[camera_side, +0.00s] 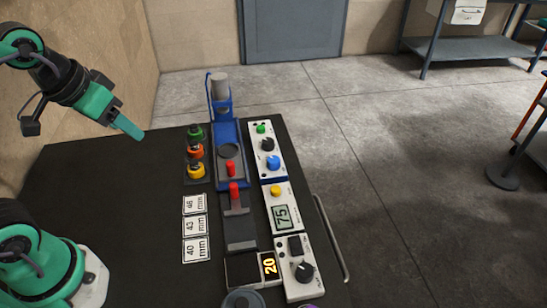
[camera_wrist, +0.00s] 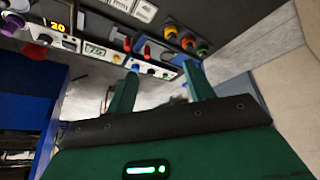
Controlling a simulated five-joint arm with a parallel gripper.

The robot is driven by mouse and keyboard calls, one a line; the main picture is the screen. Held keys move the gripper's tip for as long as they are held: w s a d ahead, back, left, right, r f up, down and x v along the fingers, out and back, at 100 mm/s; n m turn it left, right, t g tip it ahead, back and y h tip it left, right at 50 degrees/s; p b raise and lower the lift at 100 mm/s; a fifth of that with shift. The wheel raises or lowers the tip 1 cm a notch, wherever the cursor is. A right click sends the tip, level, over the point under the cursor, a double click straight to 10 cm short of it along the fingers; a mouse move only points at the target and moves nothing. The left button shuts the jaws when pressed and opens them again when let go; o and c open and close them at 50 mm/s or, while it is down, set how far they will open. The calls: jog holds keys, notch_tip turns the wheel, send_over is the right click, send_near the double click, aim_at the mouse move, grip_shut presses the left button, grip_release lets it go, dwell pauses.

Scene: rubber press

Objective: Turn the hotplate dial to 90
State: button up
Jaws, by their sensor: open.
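A white control panel (camera_side: 299,283) stands at the front right of the dark table. A black dial (camera_side: 303,271) sits on it, below a small black square. An orange display reading 20 (camera_side: 269,265) is just left of the panel; it also shows at the upper left in the wrist view (camera_wrist: 57,26). Part of a round grey plate (camera_side: 243,300) shows at the bottom edge. My gripper (camera_side: 130,128) is high over the table's back left, far from the dial. In the wrist view its fingers (camera_wrist: 161,70) are apart, with nothing between them.
Another panel has a yellow button (camera_side: 275,190) and a display reading 75 (camera_side: 283,216). Behind it are a black knob (camera_side: 267,144) and a blue knob (camera_side: 273,162). A blue press (camera_side: 222,108), red handles, colored knobbed pieces (camera_side: 196,152) and number cards (camera_side: 195,227) stand left. The table's left is clear.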

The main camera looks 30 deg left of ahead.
jog(key=w+d+g, duration=0.2)
jog(key=w+d, duration=0.4)
jog(key=d, duration=0.2)
jog(key=n+g, duration=0.2)
jog(key=g, duration=0.1)
send_near(305, 269)
jog(key=shift+w+a+f, duration=0.15)
jog(key=shift+a+f, duration=0.15)
jog(key=shift+d+f, duration=0.2)
jog(key=shift+d+f, duration=0.2)
jog(key=shift+f, duration=3.7)
jog(key=shift+c, duration=0.2)
